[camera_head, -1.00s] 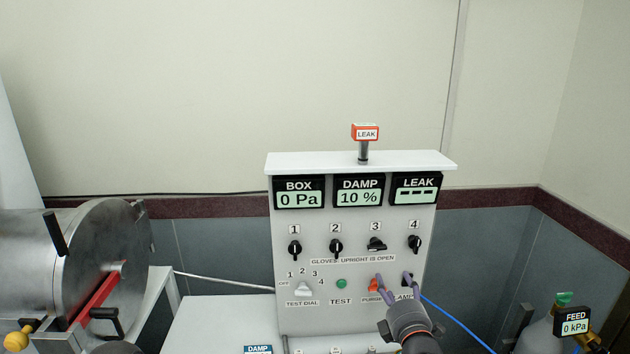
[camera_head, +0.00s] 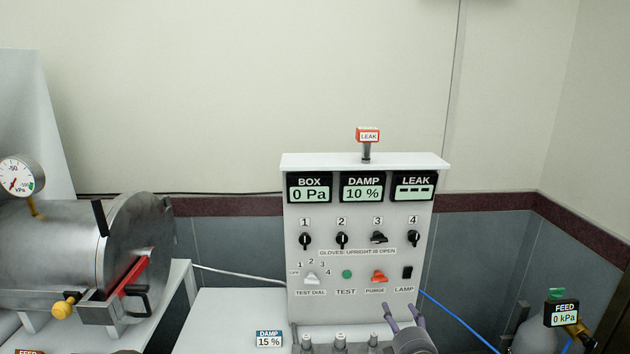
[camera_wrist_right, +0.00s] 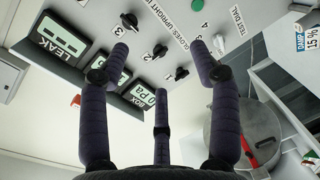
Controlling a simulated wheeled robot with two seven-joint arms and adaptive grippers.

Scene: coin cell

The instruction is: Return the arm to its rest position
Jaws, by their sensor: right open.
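My right gripper (camera_head: 404,316) is at the bottom of the head view, in front of and below the control panel (camera_head: 360,222). Its purple-grey fingers are spread and hold nothing. The same fingers (camera_wrist_right: 160,75) fill the middle of the right wrist view, with the panel beyond them. My left gripper is not in view.
The panel has several knobs, an orange PURGE switch (camera_head: 379,277), a black LAMP switch (camera_head: 407,272) and a green TEST button (camera_head: 347,274). A steel chamber with a red handle (camera_head: 136,275) stands left. A FEED gauge (camera_head: 564,314) and blue hose (camera_head: 456,321) are right.

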